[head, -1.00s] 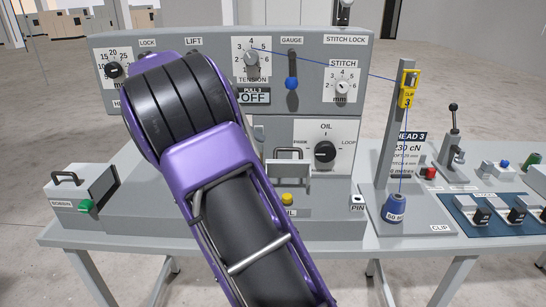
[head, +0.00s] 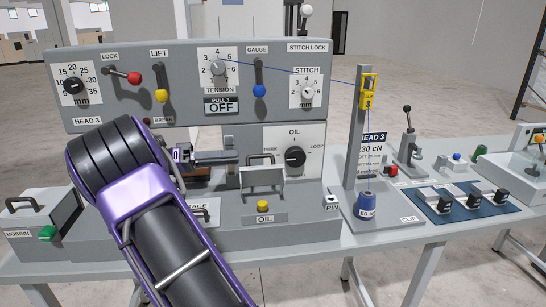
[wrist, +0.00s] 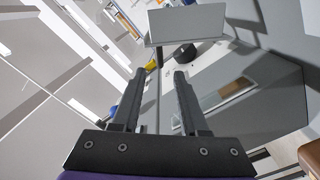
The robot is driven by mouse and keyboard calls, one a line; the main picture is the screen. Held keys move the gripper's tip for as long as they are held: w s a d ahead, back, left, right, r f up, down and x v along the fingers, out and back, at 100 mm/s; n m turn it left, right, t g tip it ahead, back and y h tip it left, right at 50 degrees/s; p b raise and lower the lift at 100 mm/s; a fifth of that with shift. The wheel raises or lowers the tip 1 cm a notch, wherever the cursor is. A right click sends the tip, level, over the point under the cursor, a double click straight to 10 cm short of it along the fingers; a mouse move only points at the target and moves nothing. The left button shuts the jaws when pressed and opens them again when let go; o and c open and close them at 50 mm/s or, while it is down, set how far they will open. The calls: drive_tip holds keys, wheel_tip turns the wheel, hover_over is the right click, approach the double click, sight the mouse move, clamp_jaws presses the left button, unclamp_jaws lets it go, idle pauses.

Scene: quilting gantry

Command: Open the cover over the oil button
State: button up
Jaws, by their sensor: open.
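The oil cover (head: 262,179) is a light grey panel with a dark handle (head: 261,158) at its top, on the front ledge of the console. The yellow oil button (head: 264,206) shows just below it, above the OIL label. The panel looks upright; I cannot tell its exact hinge angle. My gripper (head: 230,157) is just left of the cover's upper part, partly hidden by my arm. In the wrist view my gripper (wrist: 156,74) is open with nothing between its fingers. A pale panel (wrist: 187,24), likely the cover, is beyond the fingertips.
The OIL dial (head: 295,157) is behind and right of the cover. The tension panel (head: 190,85) with levers stands above. The clip post (head: 352,150) and blue cone (head: 365,204) stand to the right. A bobbin box (head: 35,215) is at left.

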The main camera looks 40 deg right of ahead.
sight(271, 155)
drive_tip(key=x, duration=1.1)
drive_tip(key=shift+s+d+b, duration=0.1)
drive_tip(key=shift+d+b, duration=0.2)
drive_tip(key=shift+c, duration=0.2)
clamp_jaws()
idle(0.7)
